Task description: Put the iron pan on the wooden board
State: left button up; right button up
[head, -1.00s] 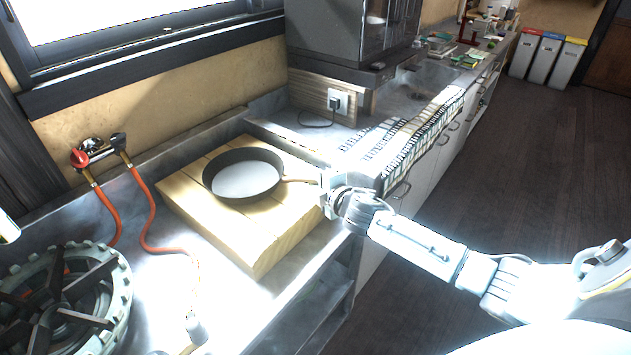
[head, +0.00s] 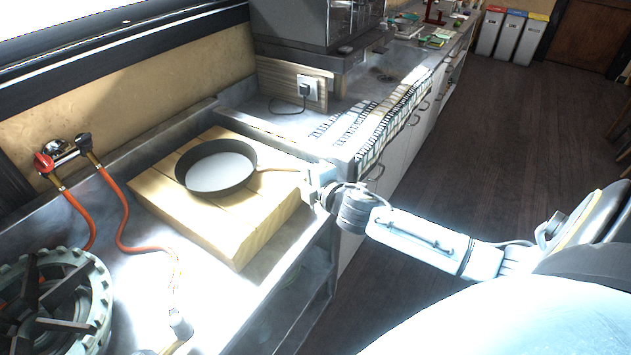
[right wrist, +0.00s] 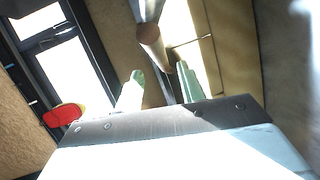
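The dark round iron pan (head: 217,166) lies flat on the thick wooden board (head: 236,243) in the head view, its light wooden handle pointing right. My right gripper (head: 312,180) is at the free end of that handle, just past the board's right edge. In the right wrist view, the green-tipped fingers of my right gripper (right wrist: 160,75) stand apart. The round brown handle end (right wrist: 149,35) shows near and beyond the fingertips; the fingers do not appear closed on it. My left gripper is out of view.
A gas burner (head: 45,300) stands at the lower left. Bins (head: 505,37) stand far back.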

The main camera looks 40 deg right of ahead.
jog(key=v, duration=0.6)
jog(key=shift+s, duration=0.1)
jog(key=s+d+f+m+g, duration=0.1)
jog(key=s+f+m+g, duration=0.3)
jog(key=f, duration=0.6)
jog(key=s+f+m+g+h, duration=0.1)
jog(key=s+f+m, duration=0.1)
jog(key=s+f, duration=0.65)
jog(key=s+d+f+m+g, duration=0.1)
jog(key=s+f+m+g, duration=0.15)
jog(key=f, duration=1.05)
jog(key=s+a+f+m+g, duration=0.2)
jog(key=s+a+f, duration=0.2)
jog(key=s, duration=0.5)
jog(key=s+a+f+m+g, duration=0.2)
jog(key=s+a+f, duration=0.2)
jog(key=s, duration=0.5)
jog(key=s+a+f+m+g+y, duration=0.1)
jog(key=s+a+f+m+g, duration=0.1)
jog(key=s+f, duration=0.5)
jog(key=shift+s+a+f+g, duration=0.15)
jog(key=shift+s+a+g, duration=0.3)
jog(key=shift+s+a, duration=0.75)
